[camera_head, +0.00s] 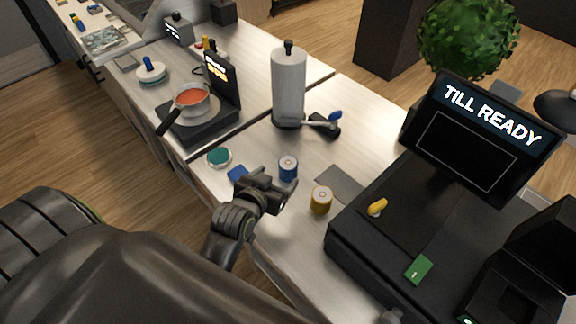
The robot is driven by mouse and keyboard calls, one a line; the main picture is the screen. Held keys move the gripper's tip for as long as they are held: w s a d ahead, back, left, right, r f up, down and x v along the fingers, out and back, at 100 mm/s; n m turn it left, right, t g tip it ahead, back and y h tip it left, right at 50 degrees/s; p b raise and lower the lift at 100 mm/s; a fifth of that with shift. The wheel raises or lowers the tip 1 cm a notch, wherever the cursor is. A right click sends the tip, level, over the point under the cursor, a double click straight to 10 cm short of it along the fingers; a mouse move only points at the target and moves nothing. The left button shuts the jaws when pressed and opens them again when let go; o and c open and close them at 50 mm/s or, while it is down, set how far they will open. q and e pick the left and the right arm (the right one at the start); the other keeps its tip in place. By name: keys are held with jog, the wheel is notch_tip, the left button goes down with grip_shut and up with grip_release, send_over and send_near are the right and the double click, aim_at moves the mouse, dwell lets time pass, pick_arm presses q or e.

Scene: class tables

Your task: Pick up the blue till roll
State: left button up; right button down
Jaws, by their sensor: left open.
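The blue till roll (288,168) stands upright on the light wooden counter, in front of the tall white paper roll. My left gripper (290,190) is open and empty, just on the near side of the blue roll. Its fingers point to the right, and I cannot tell whether they touch the roll. The gripper overlaps the view just below the roll's base. My right gripper is not in the view.
A yellow till roll (321,200) stands close to the right of my gripper. A black till (403,240) with a screen fills the right side. A teal-topped round tin (219,157) and blue pad (238,174) lie left. A white paper roll (288,85) stands behind.

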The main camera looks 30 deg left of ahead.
aim_at(291, 162)
pick_arm(q)
jog(key=x, duration=0.4)
jog(key=shift+w+p, duration=0.35)
jog(key=shift+w+f, duration=0.45)
jog(key=shift+w, duration=0.15)
jog(key=shift+a+p+x, duration=0.15)
jog(key=shift+p+x, duration=0.35)
jog(key=shift+x, duration=0.6)
jog(key=shift+a+p+x, duration=0.15)
jog(key=shift+p+x, duration=0.35)
jog(key=shift+x, duration=0.6)
jog(key=shift+w+f, duration=0.2)
jog(key=shift+w, duration=0.25)
jog(key=c, duration=1.1)
